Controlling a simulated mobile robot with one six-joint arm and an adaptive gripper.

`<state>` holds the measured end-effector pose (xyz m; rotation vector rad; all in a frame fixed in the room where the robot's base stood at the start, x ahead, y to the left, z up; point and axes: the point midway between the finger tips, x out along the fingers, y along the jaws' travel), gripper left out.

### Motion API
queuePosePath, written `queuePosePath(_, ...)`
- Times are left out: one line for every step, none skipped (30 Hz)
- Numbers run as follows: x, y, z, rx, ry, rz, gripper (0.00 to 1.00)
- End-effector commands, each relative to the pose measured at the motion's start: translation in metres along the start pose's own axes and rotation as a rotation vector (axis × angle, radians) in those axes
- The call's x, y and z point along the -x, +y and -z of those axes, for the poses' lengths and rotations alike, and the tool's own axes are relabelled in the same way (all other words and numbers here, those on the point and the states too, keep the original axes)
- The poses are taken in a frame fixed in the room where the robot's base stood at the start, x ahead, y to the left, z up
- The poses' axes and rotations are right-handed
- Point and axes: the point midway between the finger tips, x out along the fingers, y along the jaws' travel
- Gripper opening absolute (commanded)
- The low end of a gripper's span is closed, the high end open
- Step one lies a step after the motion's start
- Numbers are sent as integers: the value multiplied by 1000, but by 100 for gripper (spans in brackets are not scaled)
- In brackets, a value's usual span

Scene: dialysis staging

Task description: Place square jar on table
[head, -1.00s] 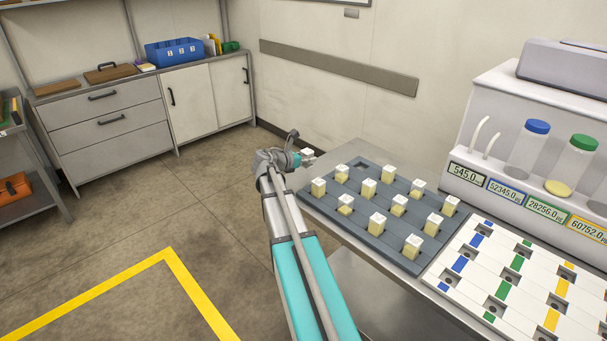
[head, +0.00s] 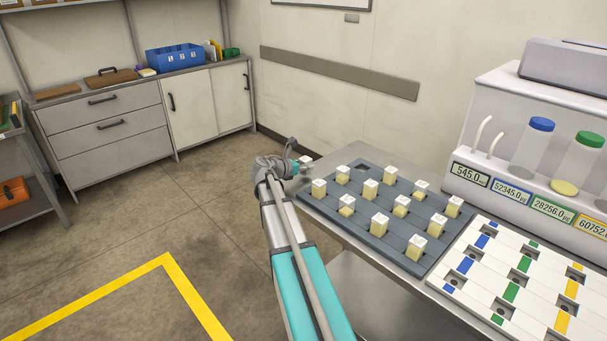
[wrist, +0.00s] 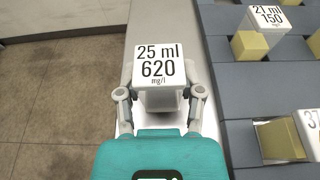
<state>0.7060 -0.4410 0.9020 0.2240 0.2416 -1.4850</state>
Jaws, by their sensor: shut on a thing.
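My gripper (head: 294,166) is shut on a white-topped square jar (head: 306,160) near the far left corner of the metal table (head: 332,158). In the wrist view the jar (wrist: 160,66) has a lid reading "25 ml 620 mg/l", with the gripper's fingers (wrist: 160,92) on both sides of it. The jar looks upright over the bare metal strip between the table's left edge and the grey rack (wrist: 228,82). Its lower part is hidden, so I cannot tell whether it touches the table.
The grey rack (head: 375,222) holds several yellowish square jars with white lids, and one far slot is empty. A white board (head: 484,282) with coloured strips lies to its right. A dispenser (head: 497,120) with bottles stands behind. The bare strip along the table's left edge is narrow.

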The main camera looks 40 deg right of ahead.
Motion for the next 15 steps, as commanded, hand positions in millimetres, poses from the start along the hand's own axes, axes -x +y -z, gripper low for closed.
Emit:
queuePosePath(-2, 0, 7, 0, 0, 0, 0)
queuePosePath(-3, 0, 9, 0, 0, 0, 0)
queuePosePath(-3, 0, 10, 0, 0, 0, 0)
queuePosePath(-4, 0, 11, 0, 0, 0, 0)
queuePosePath(-4, 0, 11, 0, 0, 0, 0)
queuePosePath(-4, 0, 12, 0, 0, 0, 0)
queuePosePath(-4, 0, 12, 0, 0, 0, 0)
queuePosePath(-4, 0, 12, 0, 0, 0, 0)
queuePosePath(-4, 0, 11, 0, 0, 0, 0)
queuePosePath(-4, 0, 11, 0, 0, 0, 0)
queuePosePath(-4, 0, 11, 0, 0, 0, 0)
queuePosePath(-4, 0, 11, 0, 0, 0, 0)
queuePosePath(-4, 0, 11, 0, 0, 0, 0)
queuePosePath(-4, 0, 11, 0, 0, 0, 0)
queuePosePath(-4, 0, 11, 0, 0, 0, 0)
